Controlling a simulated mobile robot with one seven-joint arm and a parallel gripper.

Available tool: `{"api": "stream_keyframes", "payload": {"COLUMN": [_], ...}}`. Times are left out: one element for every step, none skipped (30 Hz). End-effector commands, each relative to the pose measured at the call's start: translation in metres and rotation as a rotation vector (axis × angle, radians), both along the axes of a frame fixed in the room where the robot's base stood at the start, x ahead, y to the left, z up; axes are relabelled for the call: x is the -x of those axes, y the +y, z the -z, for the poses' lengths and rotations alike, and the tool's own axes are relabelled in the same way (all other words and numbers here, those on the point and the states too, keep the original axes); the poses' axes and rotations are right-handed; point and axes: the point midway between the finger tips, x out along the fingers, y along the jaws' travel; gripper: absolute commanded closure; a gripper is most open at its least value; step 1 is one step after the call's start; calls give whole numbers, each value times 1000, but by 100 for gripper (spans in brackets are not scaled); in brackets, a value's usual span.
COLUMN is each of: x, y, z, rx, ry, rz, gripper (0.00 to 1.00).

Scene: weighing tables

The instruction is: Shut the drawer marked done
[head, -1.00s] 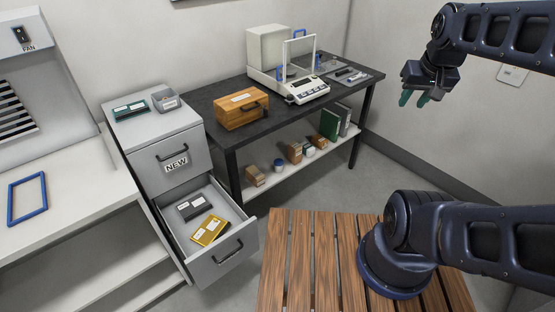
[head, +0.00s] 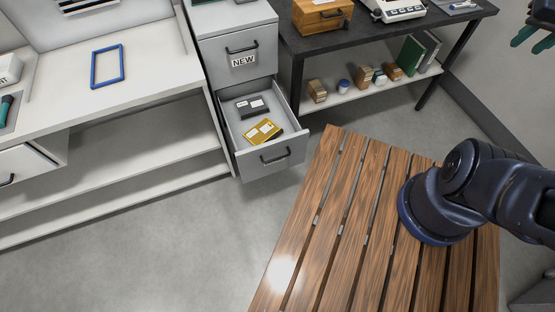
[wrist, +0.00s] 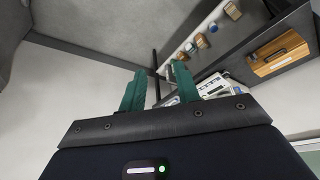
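A grey cabinet has an upper drawer (head: 240,58) marked NEW, which is shut. Below it a lower drawer (head: 272,160) stands pulled out, with a dark handle on its front. I can read no "done" label on that front. In the open drawer lie a dark grey box (head: 252,106) and a yellow box (head: 263,132), both with white labels. My gripper (head: 535,35) is at the far upper right, partly cut off, well away from the drawer. In the wrist view my gripper (wrist: 160,88) has its green fingers apart, with nothing between them.
A slatted wooden surface (head: 335,215) stands right of and in front of the drawer. A white bench (head: 150,75) with a blue frame (head: 107,66) is at left. A dark table (head: 385,38) with a wooden box (head: 322,14) stands at right. Grey floor in front is clear.

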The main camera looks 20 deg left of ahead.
Motion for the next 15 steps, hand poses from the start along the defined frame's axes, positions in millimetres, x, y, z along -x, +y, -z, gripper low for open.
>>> {"api": "stream_keyframes", "payload": {"x": [-1, -2, -4, -6, -9, -13, -16, -20, -25, -29, -33, -39, -43, -46, -51], "y": [1, 1, 3, 4, 6, 8, 11, 14, 18, 21, 25, 29, 33, 37, 42], "z": [0, 1, 1, 2, 3, 4, 6, 7, 10, 12, 13, 16, 18, 20, 23], "rx": [1, 2, 5, 8, 12, 19, 26, 32, 44, 54, 63, 77, 87, 99, 114], "ry": [3, 7, 15, 23, 34, 50, 65, 80, 103, 119, 133, 153, 168, 182, 201], "rz": [-2, -5, -9, -13, -18, -27, -32, -40, -51, -60, -66, -77, -84, -92, -101], "gripper": [68, 68, 68, 68, 68, 68, 68, 68, 68, 68, 68, 68, 68, 68, 68]}}
